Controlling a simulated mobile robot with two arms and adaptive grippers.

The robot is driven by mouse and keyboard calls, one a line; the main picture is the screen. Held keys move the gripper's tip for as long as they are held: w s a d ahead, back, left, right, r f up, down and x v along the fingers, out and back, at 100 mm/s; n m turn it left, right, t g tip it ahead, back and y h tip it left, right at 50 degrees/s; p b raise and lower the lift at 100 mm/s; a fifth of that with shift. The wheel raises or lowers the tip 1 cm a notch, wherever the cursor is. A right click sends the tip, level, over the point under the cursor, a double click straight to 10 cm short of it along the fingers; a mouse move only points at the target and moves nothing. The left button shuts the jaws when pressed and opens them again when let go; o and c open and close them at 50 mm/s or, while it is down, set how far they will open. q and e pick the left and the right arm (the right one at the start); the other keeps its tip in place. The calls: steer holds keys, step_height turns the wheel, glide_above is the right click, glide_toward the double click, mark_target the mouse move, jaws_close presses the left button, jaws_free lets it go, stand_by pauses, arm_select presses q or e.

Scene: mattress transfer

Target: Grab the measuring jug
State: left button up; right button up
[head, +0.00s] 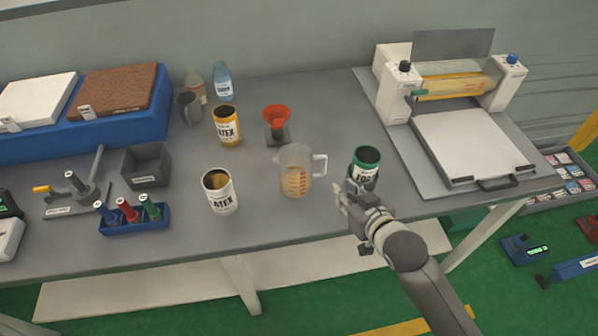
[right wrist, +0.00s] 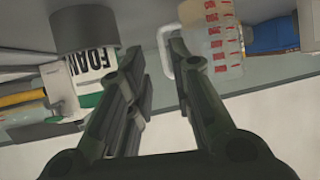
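The measuring jug (head: 295,175) is clear with orange-red markings. It stands upright on the grey table, with its handle (head: 321,165) to the right. In the right wrist view, which looks upside down, the jug (right wrist: 212,45) is at the upper right, with its white handle (right wrist: 164,50) close to the right-hand fingertip. My right gripper (head: 346,192) is at the table's front edge, right of the jug. In the right wrist view its fingers (right wrist: 157,54) are apart with nothing held. I cannot tell whether a finger touches the handle. My left gripper is not in view.
A green FOAM can (head: 365,166) stands close beside my right gripper. A white-labelled LATEX can (head: 220,192) is left of the jug, and a red funnel (head: 277,118) is behind it. A press machine (head: 470,140) fills the table's right end.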

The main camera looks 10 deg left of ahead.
mark_target(324, 172)
steer(key=shift+n+y, duration=0.3)
steer(key=w+a, duration=0.1)
steer(key=w, duration=0.1)
steer(key=w+a, duration=0.1)
steer(key=w, duration=0.1)
steer(key=w+a+f, duration=0.1)
steer(key=w, duration=0.1)
steer(key=shift+w+a+f+p, duration=0.1)
steer(key=shift+w+a+p, duration=0.05)
steer(key=shift+a+p, duration=0.15)
steer(key=shift+w, duration=0.25)
steer(key=x, duration=0.1)
steer(key=p+x, duration=0.1)
steer(key=x, duration=0.1)
steer(key=shift+w+a, duration=0.1)
steer(key=shift+w, duration=0.25)
steer(key=shift+w+a+f, duration=0.15)
steer(key=shift+w+a, duration=0.1)
steer(key=shift+w, duration=0.15)
steer(key=shift+c, duration=0.5)
jaws_close()
